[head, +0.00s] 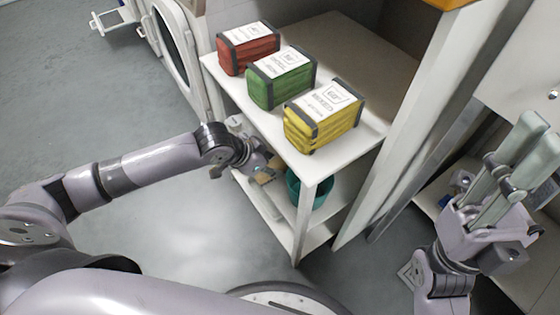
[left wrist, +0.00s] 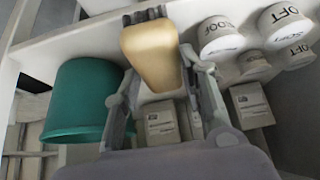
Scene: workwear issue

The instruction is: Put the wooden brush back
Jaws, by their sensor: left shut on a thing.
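The wooden brush (left wrist: 152,55) has a tan body and dark bristles at its far end. My left gripper (left wrist: 158,72) is shut on it, with one finger on each side. In the head view the brush (head: 266,176) shows small and partly hidden at the side of the white shelf unit (head: 283,150), below its top board. The left gripper (head: 258,164) is there too. A teal bin (left wrist: 85,100) stands left of the brush in the left wrist view; it also shows on the lower shelf in the head view (head: 309,190). My right gripper (head: 535,128) is raised at the right, with nothing seen in it.
Red (head: 248,48), green (head: 281,77) and yellow (head: 323,115) bundles stand on the top board. Several white labelled rolls (left wrist: 221,36) and small grey boxes (left wrist: 251,105) sit on the shelf right of the brush. A white upright post (head: 405,120) flanks the unit. Floor at left is clear.

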